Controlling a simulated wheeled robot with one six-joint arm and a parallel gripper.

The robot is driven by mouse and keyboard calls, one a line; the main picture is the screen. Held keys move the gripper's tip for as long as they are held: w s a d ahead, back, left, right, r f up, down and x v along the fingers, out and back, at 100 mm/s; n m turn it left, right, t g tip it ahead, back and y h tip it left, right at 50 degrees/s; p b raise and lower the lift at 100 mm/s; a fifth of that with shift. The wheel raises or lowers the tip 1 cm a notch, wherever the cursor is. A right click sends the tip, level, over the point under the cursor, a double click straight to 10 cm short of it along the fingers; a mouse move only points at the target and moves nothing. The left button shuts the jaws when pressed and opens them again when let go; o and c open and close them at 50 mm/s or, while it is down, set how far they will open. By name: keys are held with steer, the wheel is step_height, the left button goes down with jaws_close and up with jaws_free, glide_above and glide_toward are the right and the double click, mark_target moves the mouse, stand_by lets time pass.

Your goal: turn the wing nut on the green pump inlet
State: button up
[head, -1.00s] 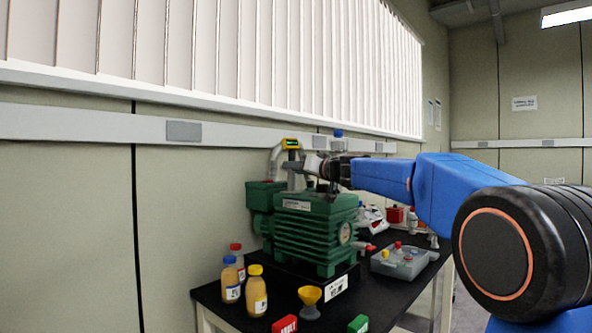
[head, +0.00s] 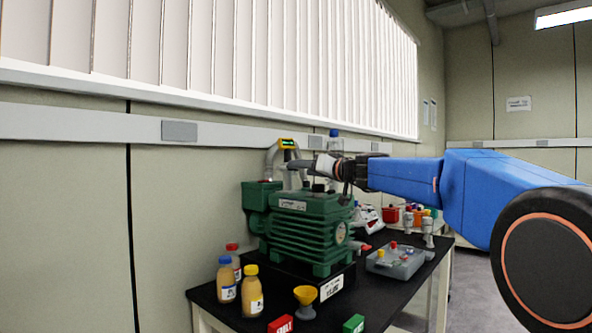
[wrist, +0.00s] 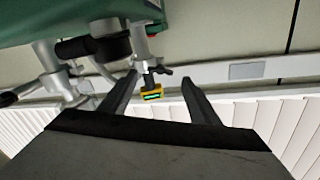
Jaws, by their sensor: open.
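The green pump (head: 300,235) stands on the black bench top, and its green edge also shows at the top of the wrist view (wrist: 70,18). A small dark winged part, which looks like the wing nut (wrist: 161,70), shows below the pump's edge in the wrist view. My gripper (wrist: 160,76) is open, and its two dark fingers appear on either side of that part. I cannot tell the depth between them or whether they touch. In the head view my gripper (head: 335,168) is above the pump's top and hides much of the inlet.
Amber bottles (head: 252,290) and a yellow funnel (head: 305,296) stand at the bench's front. The wall is close behind.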

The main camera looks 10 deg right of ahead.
steer(key=v, duration=1)
steer(key=shift+s+d, duration=0.2)
steer(key=shift+s, duration=0.1)
steer(key=shift+c, duration=0.3)
